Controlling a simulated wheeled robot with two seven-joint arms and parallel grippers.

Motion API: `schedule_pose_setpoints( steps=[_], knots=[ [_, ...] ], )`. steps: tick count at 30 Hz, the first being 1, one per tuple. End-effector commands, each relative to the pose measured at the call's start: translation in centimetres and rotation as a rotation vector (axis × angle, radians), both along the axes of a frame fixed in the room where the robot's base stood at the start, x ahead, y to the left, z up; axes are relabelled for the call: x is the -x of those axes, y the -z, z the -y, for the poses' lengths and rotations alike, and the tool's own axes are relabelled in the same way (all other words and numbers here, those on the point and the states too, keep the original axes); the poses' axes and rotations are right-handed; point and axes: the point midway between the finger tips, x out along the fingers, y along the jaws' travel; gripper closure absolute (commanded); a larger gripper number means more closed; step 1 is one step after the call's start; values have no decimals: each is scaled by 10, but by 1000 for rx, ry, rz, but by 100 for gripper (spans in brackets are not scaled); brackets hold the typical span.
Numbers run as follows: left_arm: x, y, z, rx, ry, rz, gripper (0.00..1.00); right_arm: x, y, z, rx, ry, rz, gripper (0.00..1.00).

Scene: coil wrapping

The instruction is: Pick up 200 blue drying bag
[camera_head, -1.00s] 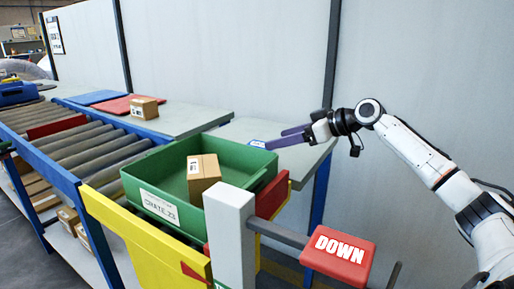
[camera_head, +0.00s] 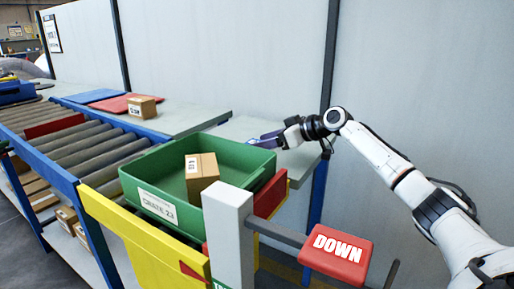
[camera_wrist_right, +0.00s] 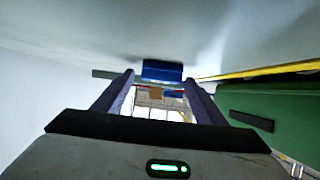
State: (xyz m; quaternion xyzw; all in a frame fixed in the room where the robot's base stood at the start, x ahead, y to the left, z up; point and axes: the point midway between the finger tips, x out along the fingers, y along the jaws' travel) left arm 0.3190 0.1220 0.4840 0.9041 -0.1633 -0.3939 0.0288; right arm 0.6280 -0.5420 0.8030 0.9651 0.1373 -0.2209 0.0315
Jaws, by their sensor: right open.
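A small blue item (camera_wrist_right: 162,70), which looks like the blue drying bag, lies just ahead of the fingertips in the right wrist view. In the head view it is hardly distinguishable beside the fingers. My right gripper (camera_head: 266,140) reaches in from the right, low over the grey table behind the green crate. In the right wrist view its two purple fingers (camera_wrist_right: 158,92) are apart with nothing held between them. The blue item lies across the gap ahead of them; whether they touch it I cannot tell. My left gripper is not in view.
A green crate (camera_head: 158,204) holds a cardboard box (camera_head: 201,175). A red DOWN paddle (camera_head: 337,256) and a white post (camera_head: 228,235) stand in front. A roller conveyor (camera_head: 85,147) runs at left. Blue and red flat pieces and a small box (camera_head: 142,106) lie farther back.

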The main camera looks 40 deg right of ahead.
Motion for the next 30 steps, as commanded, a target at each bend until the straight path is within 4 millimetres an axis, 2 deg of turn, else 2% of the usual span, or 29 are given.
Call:
schedule_pose_setpoints(
  steps=[6,14,20,23,30],
  knots=[
    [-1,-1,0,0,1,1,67,0,0,0,0,1,0,37],
    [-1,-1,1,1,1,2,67,0,0,0,0,1,0,81],
    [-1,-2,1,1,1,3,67,0,-1,0,0,1,1,81],
    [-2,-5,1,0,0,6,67,0,-7,0,0,1,3,81],
    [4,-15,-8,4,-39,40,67,0,-54,0,0,1,6,81]
  ],
)
